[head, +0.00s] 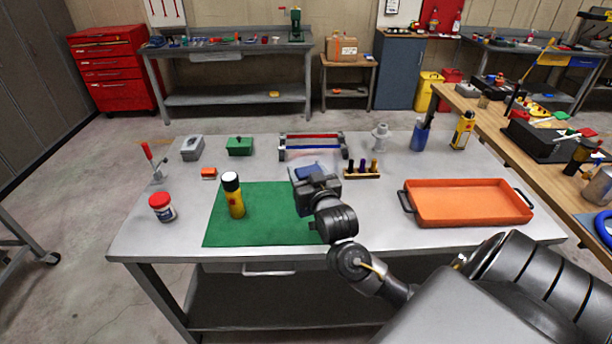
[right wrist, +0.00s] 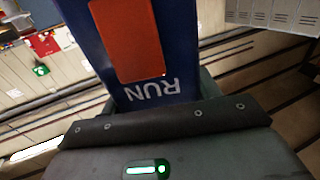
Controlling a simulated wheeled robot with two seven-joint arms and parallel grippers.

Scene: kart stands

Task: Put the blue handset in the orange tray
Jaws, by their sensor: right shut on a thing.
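The blue handset (head: 309,171) is at my right gripper (head: 313,186), over the back edge of the green mat in the head view. The gripper hides much of it there. In the right wrist view the handset (right wrist: 172,62) fills the upper middle, blue with a red-orange panel and the upside-down letters RUN. My right gripper is shut on it. The orange tray (head: 470,222) lies at the right of the grey table, with dark handles at its ends, and looks empty. The handset is left of the tray and apart from it. My left gripper is not in view.
The green mat (head: 262,228) bears a yellow bottle (head: 235,197). A wooden holder (head: 362,174) with small upright pieces stands just right of my right gripper. A red-and-blue-barred rack (head: 313,147) stands behind. The table between mat and tray is mostly bare.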

